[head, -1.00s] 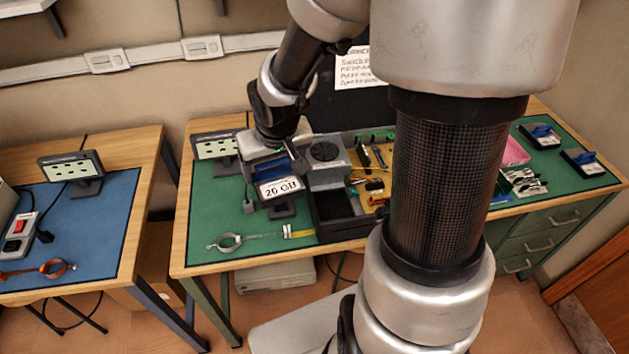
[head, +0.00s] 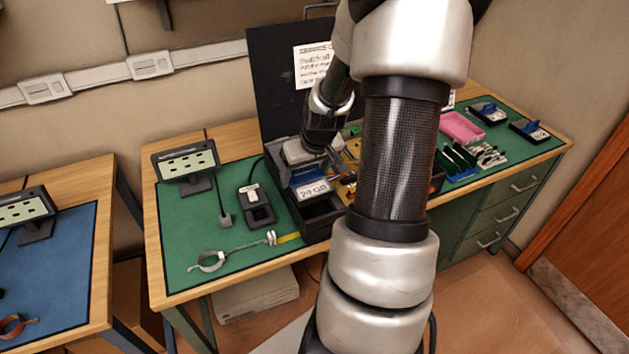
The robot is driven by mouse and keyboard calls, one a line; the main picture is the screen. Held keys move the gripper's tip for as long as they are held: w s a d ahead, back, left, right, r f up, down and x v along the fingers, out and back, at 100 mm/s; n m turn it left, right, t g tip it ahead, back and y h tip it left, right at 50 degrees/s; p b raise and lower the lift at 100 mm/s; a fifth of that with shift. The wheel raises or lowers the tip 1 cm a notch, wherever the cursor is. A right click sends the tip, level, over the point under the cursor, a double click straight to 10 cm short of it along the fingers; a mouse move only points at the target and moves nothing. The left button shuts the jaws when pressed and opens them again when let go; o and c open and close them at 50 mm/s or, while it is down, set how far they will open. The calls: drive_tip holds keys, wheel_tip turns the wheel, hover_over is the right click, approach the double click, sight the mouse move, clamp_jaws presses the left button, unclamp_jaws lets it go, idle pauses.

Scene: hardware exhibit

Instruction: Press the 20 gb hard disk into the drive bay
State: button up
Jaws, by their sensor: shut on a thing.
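The 20 GB hard disk (head: 312,190), with a white label reading 20 GB and a blue part behind it, is in the head view over the front of the open dark computer case. My gripper (head: 305,170) points down and is shut on the disk from above. The drive bay (head: 320,214) seems to be the dark open compartment of the case just below the disk. Whether the disk touches the bay or is inside it is hard to tell. My arm hides the right part of the case.
A black stand with a cable (head: 259,206) is left of the case, and a panel on a foot (head: 186,163) stands further left. A wrist strap (head: 212,261) lies at the front.

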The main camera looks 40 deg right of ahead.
drive_tip(key=shift+s+d+f, duration=0.15)
drive_tip(key=shift+d+f, duration=0.2)
drive_tip(key=shift+d, duration=0.3)
drive_tip(key=shift+s+d+f, duration=0.15)
drive_tip(key=shift+d+f, duration=0.15)
drive_tip(key=shift+d, duration=0.3)
wheel_tip(320, 180, down, 6)
drive_tip(key=b, duration=0.5)
drive_tip(key=shift+a+f+b, duration=0.1)
drive_tip(key=shift+f+b, duration=0.05)
drive_tip(key=shift+b, duration=0.25)
drive_tip(key=shift+s+f, duration=0.1)
drive_tip(key=shift+f, duration=0.3)
